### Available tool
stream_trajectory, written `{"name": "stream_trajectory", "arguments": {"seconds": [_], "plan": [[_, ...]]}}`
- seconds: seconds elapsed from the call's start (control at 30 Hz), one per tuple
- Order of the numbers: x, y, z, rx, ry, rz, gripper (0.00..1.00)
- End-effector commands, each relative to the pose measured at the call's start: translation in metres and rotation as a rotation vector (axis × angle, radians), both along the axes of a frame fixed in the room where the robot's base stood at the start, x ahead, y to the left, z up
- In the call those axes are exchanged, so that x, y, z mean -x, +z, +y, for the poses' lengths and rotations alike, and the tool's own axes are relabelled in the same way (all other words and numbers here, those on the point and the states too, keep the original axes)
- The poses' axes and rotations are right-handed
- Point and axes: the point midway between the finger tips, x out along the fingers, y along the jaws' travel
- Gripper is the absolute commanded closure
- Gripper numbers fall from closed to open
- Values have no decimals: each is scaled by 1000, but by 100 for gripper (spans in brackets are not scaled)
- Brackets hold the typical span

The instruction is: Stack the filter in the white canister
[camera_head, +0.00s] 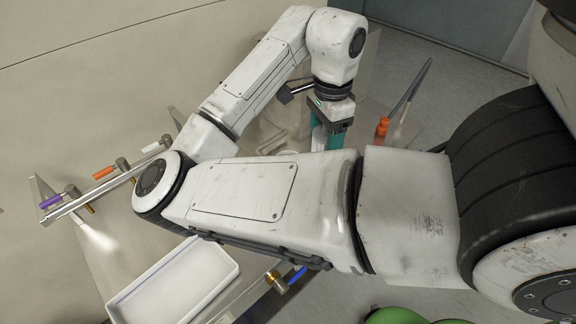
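My gripper (328,132) shows only in part, as a dark wrist with teal sides pointing down at the upper middle. My own forearm covers its fingertips, so I cannot tell whether it is open, shut or holding something. A pale, translucent shape lies just left of the gripper, too unclear to name. I cannot make out the filter or the white canister. They may be hidden behind my arm, which crosses the middle of the view.
An open white rectangular tray (232,270) sits at the lower left. A rail with an orange handle (104,173) and a purple handle (51,201) runs along the left. An orange-based item (382,129) stands right of the gripper. Green round shapes (395,316) show at the bottom.

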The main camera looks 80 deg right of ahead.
Motion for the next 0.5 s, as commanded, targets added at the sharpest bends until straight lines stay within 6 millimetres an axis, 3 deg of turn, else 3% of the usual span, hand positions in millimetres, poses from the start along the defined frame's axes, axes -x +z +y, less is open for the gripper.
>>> {"name": "stream_trajectory", "arguments": {"seconds": [0.3, 0.5], "plan": [[-60, -32, -38, -2, 6, 5, 70], [-83, -66, -53, -2, 3, 2, 70]]}}
